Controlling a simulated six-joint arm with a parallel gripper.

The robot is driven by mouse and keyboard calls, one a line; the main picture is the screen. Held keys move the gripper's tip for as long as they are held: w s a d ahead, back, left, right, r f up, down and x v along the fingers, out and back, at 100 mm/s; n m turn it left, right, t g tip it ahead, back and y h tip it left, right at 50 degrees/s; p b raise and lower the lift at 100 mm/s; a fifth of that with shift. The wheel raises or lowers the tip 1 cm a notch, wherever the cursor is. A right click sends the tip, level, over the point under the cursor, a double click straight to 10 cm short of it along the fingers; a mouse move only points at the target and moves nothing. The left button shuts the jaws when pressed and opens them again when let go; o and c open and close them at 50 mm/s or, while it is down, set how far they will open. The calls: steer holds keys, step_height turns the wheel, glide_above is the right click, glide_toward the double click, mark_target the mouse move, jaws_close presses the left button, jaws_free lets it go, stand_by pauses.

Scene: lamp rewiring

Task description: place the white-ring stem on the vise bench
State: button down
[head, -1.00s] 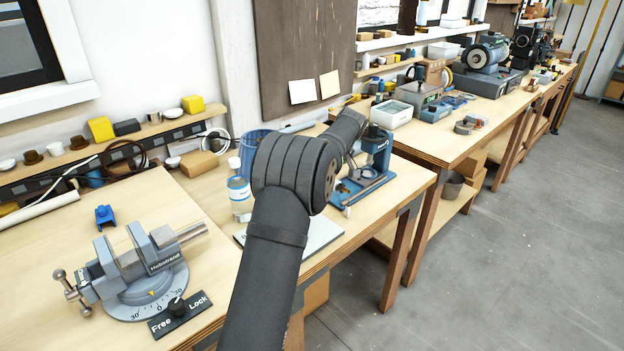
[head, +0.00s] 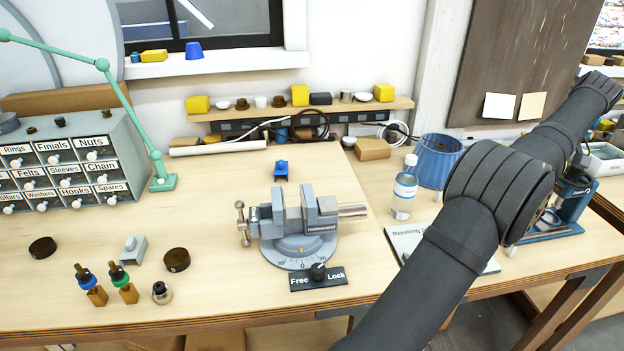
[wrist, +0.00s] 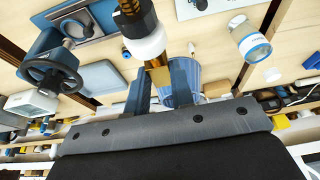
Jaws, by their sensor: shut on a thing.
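In the wrist view, my gripper (wrist: 160,74) is shut on the white-ring stem (wrist: 150,42). The stem has a dark top, a white ring and a brass lower part between the two fingers. In the head view my gripper and the stem are out of sight beyond my dark arm at the right. The vise bench (head: 215,285) is a pale wooden top in the left and middle of the head view. The grey vise (head: 300,228) stands on it, with a Free/Lock knob plate (head: 318,278) in front.
A blue-ring stem (head: 90,285) and a green-ring stem (head: 122,283) stand at the bench's front left. Near them are dark round pieces (head: 176,260) and a grey block (head: 131,249). A labelled drawer cabinet (head: 70,160) stands behind. Bare wood lies left of the vise.

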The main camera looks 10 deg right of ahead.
step_height(320, 180, up, 3)
steer(key=shift+r, duration=0.15)
steer(key=w+a+f+n+g, duration=0.2)
steer(key=w+a+n+g, duration=0.35)
steer(key=w+a, duration=1.5)
steer(key=w+a+n+h, duration=0.2)
steer(key=a+n, duration=0.2)
steer(key=a, duration=0.5)
steer(key=w+a+n+t+h, duration=0.1)
steer(key=w+a+n, duration=0.15)
steer(key=a, duration=0.65)
steer(key=w+a+n+h, duration=0.2)
steer(key=a+n, duration=0.3)
steer(key=a, duration=0.4)
steer(key=n+t+y, duration=0.5)
steer(key=n+t, duration=0.8)
steer(key=n, duration=0.6)
glide_above(101, 251)
step_height(101, 251, down, 16)
steer(key=shift+w, duration=0.1)
steer(key=shift+a+f, duration=0.1)
steer(key=shift+f, duration=1.95)
